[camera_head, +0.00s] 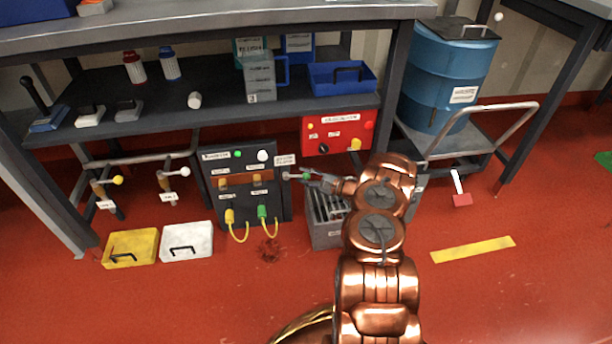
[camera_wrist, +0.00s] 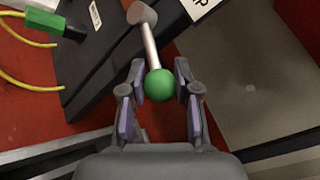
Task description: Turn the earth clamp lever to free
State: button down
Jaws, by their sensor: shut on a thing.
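The earth clamp lever (camera_wrist: 150,45) is a metal rod with a green ball knob (camera_wrist: 160,85) and a round pivot (camera_wrist: 141,13). In the head view the lever (camera_head: 295,176) points sideways to the right, from the right edge of the black panel (camera_head: 212,183). A label (camera_head: 285,160), hard to read, is just above it. My gripper (camera_wrist: 160,75) has one finger on each side of the green knob and is shut on it. In the head view my gripper (camera_head: 312,179) comes in from the right and partly hides the knob.
A grey open bin (camera_head: 326,236) stands on the floor below my gripper. A red box (camera_head: 340,133) is above it. Yellow cables (camera_head: 240,234) hang from green and yellow plugs on the panel. The shelf (camera_head: 225,118) is overhead.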

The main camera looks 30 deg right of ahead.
jog(key=shift+a+f, duration=0.1)
jog(key=shift+f, duration=0.15)
jog(key=c, duration=0.8)
grip_release()
jog(key=shift+s, duration=0.15)
jog(key=v, duration=1.2)
jog(key=shift+f, duration=0.25)
jog(key=shift+c, duration=0.2)
